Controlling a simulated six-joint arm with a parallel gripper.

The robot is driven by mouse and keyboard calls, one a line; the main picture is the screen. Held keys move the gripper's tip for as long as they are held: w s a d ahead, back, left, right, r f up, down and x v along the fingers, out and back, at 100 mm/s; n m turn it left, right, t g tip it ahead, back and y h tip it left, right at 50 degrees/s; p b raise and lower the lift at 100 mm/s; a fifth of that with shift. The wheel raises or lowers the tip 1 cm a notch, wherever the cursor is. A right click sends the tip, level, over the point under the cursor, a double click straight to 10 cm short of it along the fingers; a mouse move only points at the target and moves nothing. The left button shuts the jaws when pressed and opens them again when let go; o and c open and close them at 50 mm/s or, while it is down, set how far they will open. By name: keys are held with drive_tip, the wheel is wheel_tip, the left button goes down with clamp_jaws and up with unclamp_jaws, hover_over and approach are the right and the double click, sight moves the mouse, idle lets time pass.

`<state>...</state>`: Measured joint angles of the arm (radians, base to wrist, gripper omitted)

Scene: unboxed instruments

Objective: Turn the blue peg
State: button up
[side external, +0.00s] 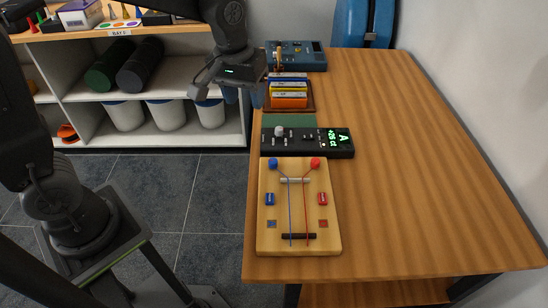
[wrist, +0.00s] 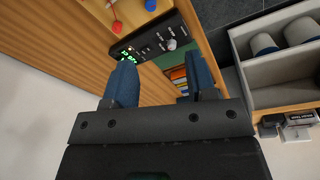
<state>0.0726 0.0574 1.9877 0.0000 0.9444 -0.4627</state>
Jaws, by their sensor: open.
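The blue peg (side external: 273,162) stands at the top left corner of a light wooden board (side external: 262,235) and has a string running from it. In the wrist view the blue peg (wrist: 151,5) is at the top edge, partly cut off. A red peg (side external: 315,162) stands at the board's top right and also shows in the wrist view (wrist: 117,27). My gripper (side external: 244,97) is beyond the table's left edge, well apart from the blue peg. Its two blue fingers (wrist: 158,60) are spread, with nothing held between them.
A black device with a green display (side external: 343,138) and a light knob lies behind the board. Colored cases in a holder (side external: 289,95) stand near my gripper, with a blue-grey device (side external: 300,55) behind. The table's right half (side external: 415,170) is clear. Shelves (side external: 180,75) stand left.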

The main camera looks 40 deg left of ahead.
drive_tip(key=n+g, duration=0.2)
hover_over(273, 161)
wheel_tip(273, 161, down, 8)
wheel_tip(273, 161, down, 14)
drive_tip(key=shift+r, duration=0.25)
drive_tip(key=c, duration=0.9)
